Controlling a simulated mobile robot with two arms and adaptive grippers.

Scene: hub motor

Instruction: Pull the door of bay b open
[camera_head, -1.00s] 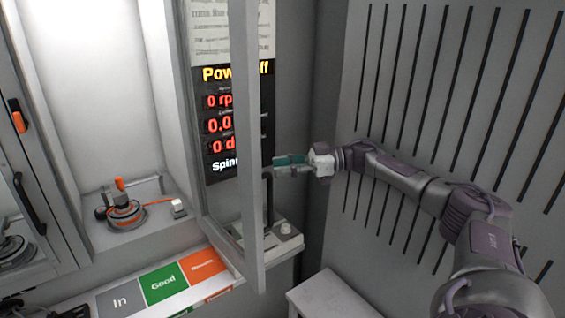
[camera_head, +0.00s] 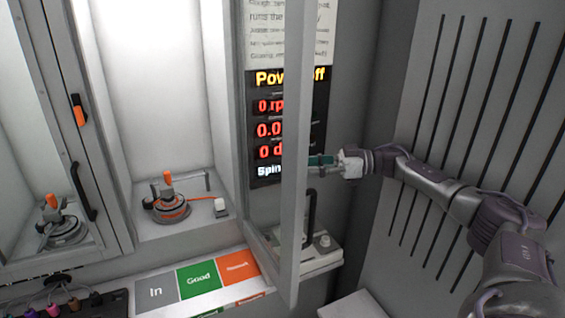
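A tall framed door (camera_head: 296,120) stands swung out from the right side of the lit middle bay (camera_head: 165,80), seen almost edge-on. No bay letter is readable. A black bar handle (camera_head: 310,215) shows on the door's right side. My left gripper is not in view.
A hub motor (camera_head: 172,208) sits inside the open bay. A shut glass door (camera_head: 30,120) with a black handle is at left. In/Good/Rework panels (camera_head: 198,280) lie below. A display reading "Power off" (camera_head: 268,130) is behind the door. A slotted wall (camera_head: 460,130) bounds the right.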

